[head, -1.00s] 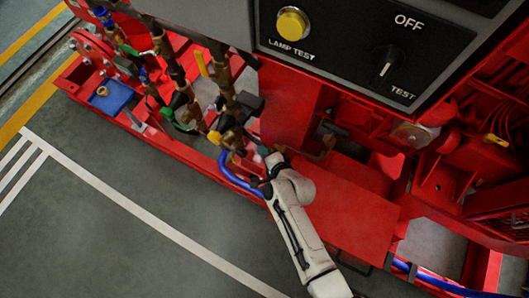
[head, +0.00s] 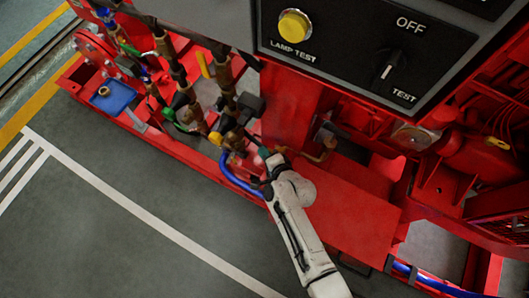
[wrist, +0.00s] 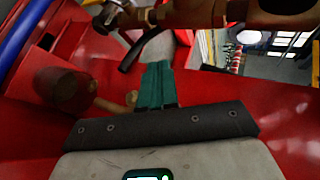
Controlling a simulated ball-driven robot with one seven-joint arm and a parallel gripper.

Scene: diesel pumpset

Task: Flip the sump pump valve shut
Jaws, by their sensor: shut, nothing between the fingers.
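Brass pipework with several small valves stands on the red skid left of my arm in the head view. Handles there include a yellow lever (head: 207,64), a green one (head: 181,121) and a yellow one lower down (head: 215,138). I cannot tell which is the sump pump valve. My gripper (head: 263,152) is just right of the lower pipework. In the wrist view, my gripper (wrist: 156,50) is shut and empty, its teal fingers pointing up the picture. A brass pipe (wrist: 175,15) crosses beyond the tips, with a dark lever-like part (wrist: 132,53) beside them; contact is unclear.
A blue hose (head: 236,178) curves beside my gripper. A brown elbow pipe (head: 323,150) lies to its right, and a brown cylinder (wrist: 68,88) is left in the wrist view. A control panel (head: 350,45) overhangs above. Open grey floor (head: 110,220) lies left of the skid.

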